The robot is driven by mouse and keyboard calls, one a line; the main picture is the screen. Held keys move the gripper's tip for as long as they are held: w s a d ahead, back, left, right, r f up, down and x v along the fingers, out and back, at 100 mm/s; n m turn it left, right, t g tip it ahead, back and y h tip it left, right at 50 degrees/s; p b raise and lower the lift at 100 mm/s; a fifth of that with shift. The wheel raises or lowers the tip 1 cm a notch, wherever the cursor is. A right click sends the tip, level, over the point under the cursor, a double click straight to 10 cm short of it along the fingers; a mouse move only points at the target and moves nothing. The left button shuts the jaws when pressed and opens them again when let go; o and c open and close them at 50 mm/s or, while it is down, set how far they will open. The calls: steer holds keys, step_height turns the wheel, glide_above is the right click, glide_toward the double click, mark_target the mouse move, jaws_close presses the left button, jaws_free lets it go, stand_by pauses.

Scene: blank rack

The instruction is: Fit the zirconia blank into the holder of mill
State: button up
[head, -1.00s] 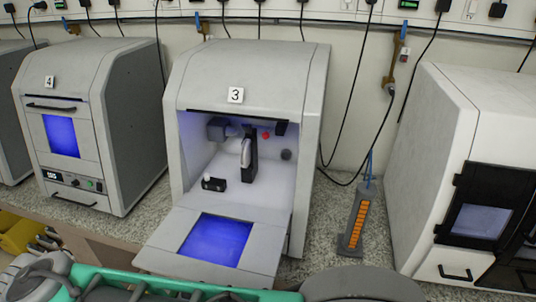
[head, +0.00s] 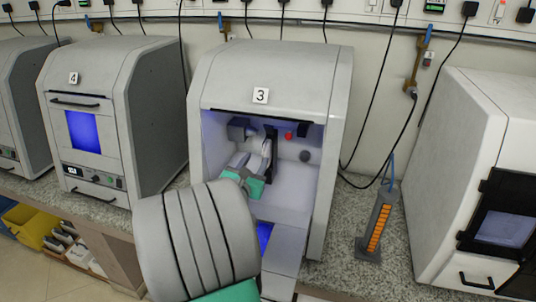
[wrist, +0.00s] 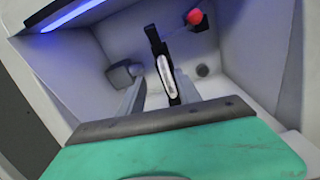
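Mill 3 (head: 270,75) stands open with its front door (head: 284,257) folded down. Inside, a black upright holder (head: 271,140) carries a pale blank (head: 264,149), seen nearly edge-on. In the wrist view the holder (wrist: 152,37) stands ahead with the blank (wrist: 167,76) against its near side. I cannot tell how fully the blank is seated. My gripper (head: 253,160) reaches into the chamber. In the wrist view its grey fingers (wrist: 159,84) are spread, one each side of the blank, with a visible gap on the left. My arm hides much of the door and chamber floor.
A red knob (wrist: 194,16) and a dark round knob (wrist: 202,70) sit on the chamber's back wall. A grey block (wrist: 124,74) juts out left of the holder. Closed mill 4 (head: 90,90) stands left; an orange-marked tool (head: 378,228) stands right.

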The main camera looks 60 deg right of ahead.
mark_target(265, 146)
steer(key=shift+n+h, duration=0.3)
steer(key=shift+n, duration=0.4)
steer(key=d, duration=0.2)
steer(key=d+p, duration=0.1)
steer(key=d, duration=0.2)
steer(key=d+p, duration=0.1)
steer(key=d, duration=0.2)
steer(key=shift+w+d+r, duration=0.15)
steer(key=shift+w+d, duration=0.05)
steer(key=shift+w, duration=0.15)
steer(key=shift+a, duration=0.1)
steer(key=shift+c, duration=0.2)
jaws_close()
